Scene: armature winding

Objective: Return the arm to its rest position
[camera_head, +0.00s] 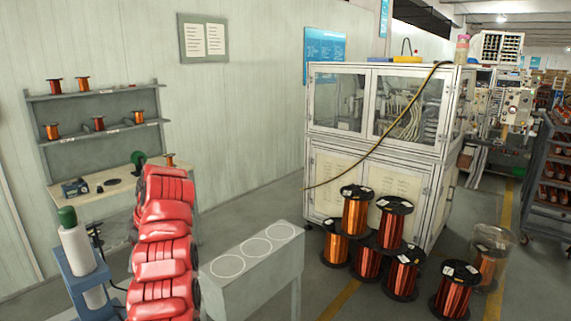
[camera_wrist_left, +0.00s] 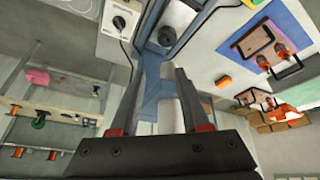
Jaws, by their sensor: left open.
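My left gripper (camera_wrist_left: 168,64) shows in the left wrist view with its two dark fingers spread apart. It is open, and I see nothing gripped. A blue frame (camera_wrist_left: 152,85) and a pale cylinder appear beyond the gap between the fingers; I cannot tell how far off they are. No gripper can be made out in the head view. My right gripper is not in view.
A blue stand (camera_head: 85,280) is at left. Copper spools (camera_head: 391,228) stand before the glazed machine cabinet (camera_head: 375,135). A wall shelf (camera_head: 95,94) holds small spools.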

